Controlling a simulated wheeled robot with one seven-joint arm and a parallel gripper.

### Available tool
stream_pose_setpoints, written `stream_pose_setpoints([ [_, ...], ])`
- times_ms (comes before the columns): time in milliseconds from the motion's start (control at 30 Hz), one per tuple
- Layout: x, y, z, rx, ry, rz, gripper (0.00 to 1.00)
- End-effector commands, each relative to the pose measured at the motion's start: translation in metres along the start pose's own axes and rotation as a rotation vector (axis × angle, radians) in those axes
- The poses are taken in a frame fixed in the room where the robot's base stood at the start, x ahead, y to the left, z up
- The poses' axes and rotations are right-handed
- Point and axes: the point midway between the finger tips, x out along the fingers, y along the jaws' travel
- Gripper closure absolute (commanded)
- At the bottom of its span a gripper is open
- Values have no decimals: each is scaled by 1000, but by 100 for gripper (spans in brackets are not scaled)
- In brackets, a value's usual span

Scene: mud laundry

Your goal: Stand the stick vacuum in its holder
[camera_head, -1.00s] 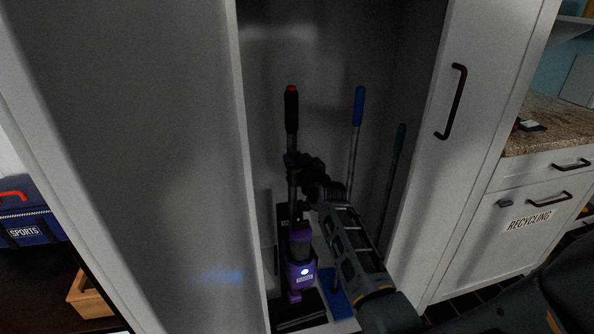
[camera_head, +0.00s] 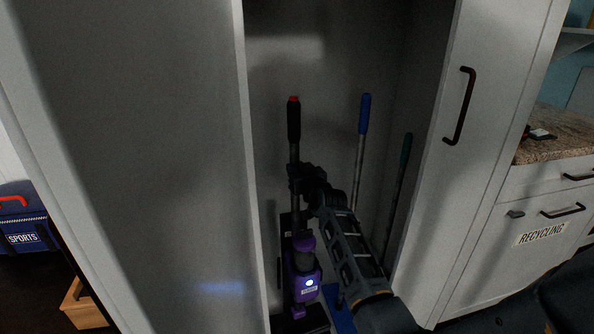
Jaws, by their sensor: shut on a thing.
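The stick vacuum (camera_head: 304,273) stands upright inside the tall cabinet, with a purple body, a grey tube and a black handle with a red top. My gripper (camera_head: 299,179) is shut on its tube, below the handle. The holder appears to be the dark upright panel and base (camera_head: 305,320) behind and under the vacuum. The vacuum's foot is at the bottom edge of the picture, and I cannot tell whether it is seated in the holder. My arm reaches in from the lower right and hides part of the cabinet floor.
A blue-handled pole (camera_head: 362,130) and a green-handled pole (camera_head: 399,185) lean at the right inside the cabinet. A blue flat mop head (camera_head: 341,318) lies beside the vacuum. The open cabinet door (camera_head: 150,150) is at left, and a door with a dark handle (camera_head: 460,106) at right.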

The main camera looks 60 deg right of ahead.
Motion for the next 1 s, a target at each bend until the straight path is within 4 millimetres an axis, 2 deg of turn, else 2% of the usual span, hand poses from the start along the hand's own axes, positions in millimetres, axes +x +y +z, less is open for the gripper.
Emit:
stream_pose_setpoints([
  [100,0,0,-5,0,8,1,100],
  [1000,1,0,0,0,8,1,100],
])
